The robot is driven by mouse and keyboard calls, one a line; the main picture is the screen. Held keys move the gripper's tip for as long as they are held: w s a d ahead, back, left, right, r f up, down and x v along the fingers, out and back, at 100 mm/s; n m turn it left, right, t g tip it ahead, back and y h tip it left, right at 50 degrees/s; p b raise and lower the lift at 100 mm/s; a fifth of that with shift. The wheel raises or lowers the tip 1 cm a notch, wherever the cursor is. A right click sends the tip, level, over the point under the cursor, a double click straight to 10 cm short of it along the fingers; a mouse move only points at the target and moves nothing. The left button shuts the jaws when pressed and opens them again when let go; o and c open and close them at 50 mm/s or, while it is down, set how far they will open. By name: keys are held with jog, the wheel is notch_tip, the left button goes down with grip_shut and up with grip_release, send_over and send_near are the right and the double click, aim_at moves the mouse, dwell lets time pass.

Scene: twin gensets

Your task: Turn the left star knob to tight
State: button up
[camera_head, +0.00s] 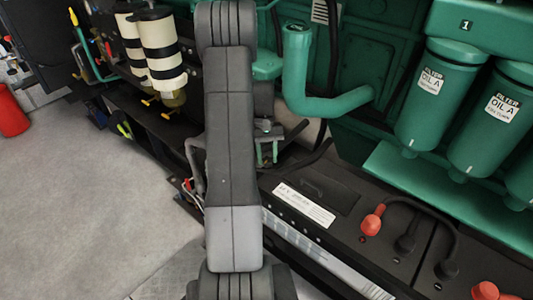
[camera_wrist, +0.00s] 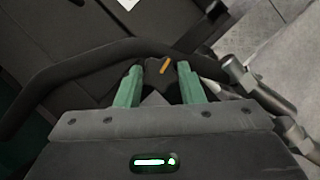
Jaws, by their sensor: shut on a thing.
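In the wrist view my gripper (camera_wrist: 158,78) has its two green fingers on either side of a dark star knob (camera_wrist: 154,67), shut on it. The knob carries an orange mark pointing up and slightly right. Its lower part is hidden by the gripper body. In the head view my gripper (camera_head: 267,153) is small, beside my grey arm, which hides much of that area. I cannot make out the knob there. No second star knob shows, and no tight mark is visible.
A black hose (camera_wrist: 75,68) curves close past the knob. Metal pipe fittings (camera_wrist: 245,78) stand to the right. In the head view, a black battery box (camera_head: 325,205) with a red-capped terminal (camera_head: 372,220) and green oil filters (camera_head: 435,98) are right. Grey floor (camera_head: 80,190) is free at left.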

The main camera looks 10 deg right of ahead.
jog(key=shift+d+m+y, duration=0.1)
jog(key=shift+m+y, duration=0.4)
jog(key=shift+m, duration=0.8)
jog(key=o, duration=1)
jog(key=v, duration=1.4)
jog(key=shift+s+p, duration=0.2)
jog(key=shift+p, duration=0.25)
